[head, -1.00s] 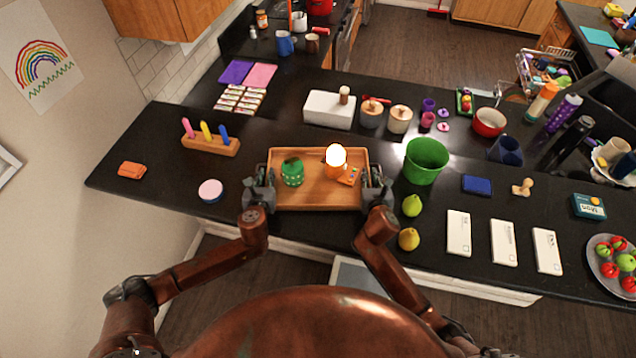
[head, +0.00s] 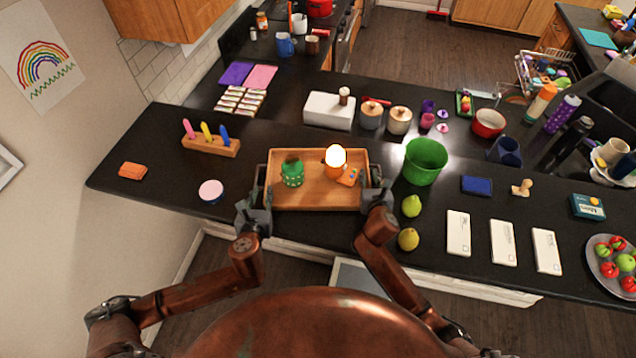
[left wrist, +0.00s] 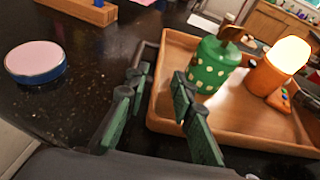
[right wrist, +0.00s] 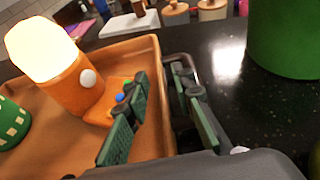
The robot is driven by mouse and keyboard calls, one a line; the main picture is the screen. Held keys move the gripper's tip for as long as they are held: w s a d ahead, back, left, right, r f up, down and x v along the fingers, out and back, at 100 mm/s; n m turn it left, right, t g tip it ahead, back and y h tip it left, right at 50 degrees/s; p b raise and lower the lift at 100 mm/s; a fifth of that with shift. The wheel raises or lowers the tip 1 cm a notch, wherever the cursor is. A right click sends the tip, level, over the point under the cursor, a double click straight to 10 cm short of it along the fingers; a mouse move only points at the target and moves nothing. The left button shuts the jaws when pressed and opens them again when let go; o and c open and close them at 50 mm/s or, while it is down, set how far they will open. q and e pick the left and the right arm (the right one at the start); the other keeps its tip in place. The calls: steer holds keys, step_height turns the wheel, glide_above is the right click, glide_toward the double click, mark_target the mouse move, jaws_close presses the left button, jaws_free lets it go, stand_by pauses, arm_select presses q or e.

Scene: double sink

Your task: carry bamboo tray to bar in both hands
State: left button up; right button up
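The bamboo tray (head: 318,204) lies flat on the dark counter, with dark handles at its left and right ends. It carries a green jar with pale spots (head: 292,173), a lit orange lamp (head: 335,168) and a small orange item with coloured buttons (head: 349,177). My left gripper (head: 254,208) is open at the tray's near left corner. In the left wrist view its fingers (left wrist: 157,108) are apart, with the dark handle just beyond them. My right gripper (head: 375,190) is open at the right end. In the right wrist view its fingers (right wrist: 160,112) straddle the tray's right wall.
A green bucket (head: 425,162) and two pears (head: 411,206) stand close to the right of the tray. A round pink-topped tin (head: 211,190) and a wooden peg holder (head: 211,145) are to the left. A white box (head: 329,110) and canisters (head: 400,120) stand behind.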

steer(key=v, duration=1.2)
stand_by(0.3)
steer(key=shift+s+f, duration=0.1)
